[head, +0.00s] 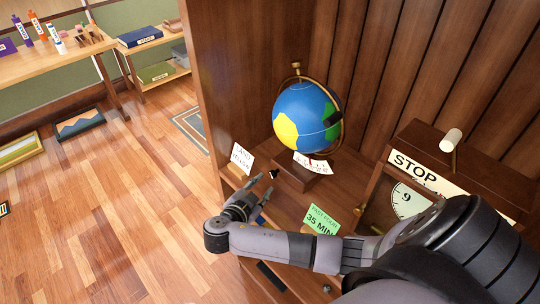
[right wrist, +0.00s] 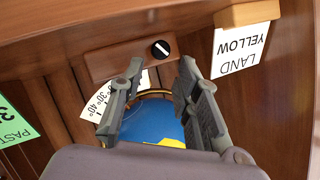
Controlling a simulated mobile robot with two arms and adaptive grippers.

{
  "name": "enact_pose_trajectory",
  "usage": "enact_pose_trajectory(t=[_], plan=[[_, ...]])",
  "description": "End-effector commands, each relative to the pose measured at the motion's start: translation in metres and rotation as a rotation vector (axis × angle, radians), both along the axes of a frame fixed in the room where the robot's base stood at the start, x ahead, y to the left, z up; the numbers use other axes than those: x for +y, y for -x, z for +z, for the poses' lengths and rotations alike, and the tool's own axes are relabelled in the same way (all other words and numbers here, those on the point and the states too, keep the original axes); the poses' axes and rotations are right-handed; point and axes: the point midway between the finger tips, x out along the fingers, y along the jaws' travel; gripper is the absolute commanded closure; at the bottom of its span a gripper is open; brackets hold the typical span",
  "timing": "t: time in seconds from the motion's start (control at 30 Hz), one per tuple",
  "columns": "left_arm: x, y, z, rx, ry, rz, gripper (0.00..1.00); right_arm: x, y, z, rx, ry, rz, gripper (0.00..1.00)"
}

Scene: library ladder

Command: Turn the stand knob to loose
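The stand knob (right wrist: 160,50) is small, round and black with a white line across it. It sits on the face of the globe's wooden base (right wrist: 120,60), and it also shows as a small dark spot in the head view (head: 274,174). The globe (head: 306,116), blue, yellow and green in a brass ring, stands on that base. My right gripper (head: 264,184) is open and empty in front of the base, its fingers pointing toward the knob and apart from it. In the right wrist view the knob shows just beyond the fingertips (right wrist: 159,70). My left gripper is out of view.
A white "LAND YELLOW" card (head: 242,158) stands left of the base, and a green "35 MIN" card (head: 322,221) stands to its right. A wooden clock box (head: 432,160) marked "STOP" is further right. A white scale card (head: 314,164) lies at the globe's base.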

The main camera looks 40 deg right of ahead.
Motion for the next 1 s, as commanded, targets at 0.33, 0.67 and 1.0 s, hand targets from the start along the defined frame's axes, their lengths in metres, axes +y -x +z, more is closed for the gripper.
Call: enact_pose_trajectory(t=[0.33,0.67,1.0], plan=[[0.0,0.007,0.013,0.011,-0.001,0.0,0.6,-0.048,-0.024,-0.019,0.001,0.0,0.0,0.7],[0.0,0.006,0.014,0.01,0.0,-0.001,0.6,-0.056,-0.028,-0.023,0.0,-0.001,0.0,0.7],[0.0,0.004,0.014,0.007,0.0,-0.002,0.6,-0.055,-0.027,-0.023,0.0,-0.002,0.001,0.86]])
